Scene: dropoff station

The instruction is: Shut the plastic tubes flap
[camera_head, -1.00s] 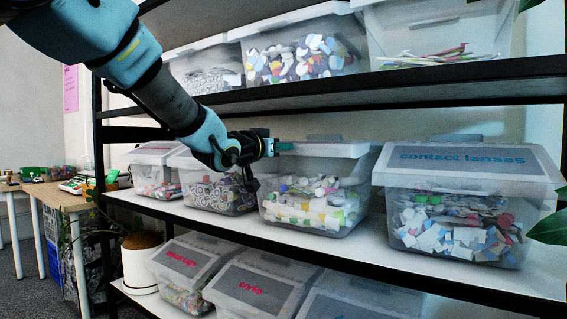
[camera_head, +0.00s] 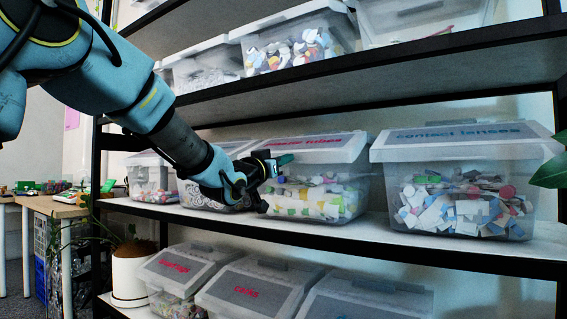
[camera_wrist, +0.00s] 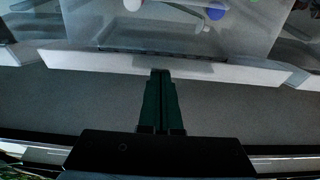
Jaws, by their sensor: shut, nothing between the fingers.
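The plastic tubes bin (camera_head: 315,190) is a clear box of mixed pieces on the middle shelf, left of the contact lenses bin. Its pale flap (camera_head: 335,150), with red lettering, slopes down toward the front, much like the neighbouring lid. I cannot tell whether it is fully seated. My gripper (camera_head: 288,160) is shut and empty, with its green fingers at the front left of this flap. In the wrist view the shut fingers (camera_wrist: 162,78) reach a pale edge strip (camera_wrist: 110,62). Whether they touch it is unclear.
The contact lenses bin (camera_head: 465,190) stands close on the right. Another bin (camera_head: 205,193) is partly hidden behind my arm. The upper shelf (camera_head: 390,68) runs above, and lidded bins (camera_head: 245,285) fill the lower shelf. A potted plant (camera_head: 130,270) stands at the left.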

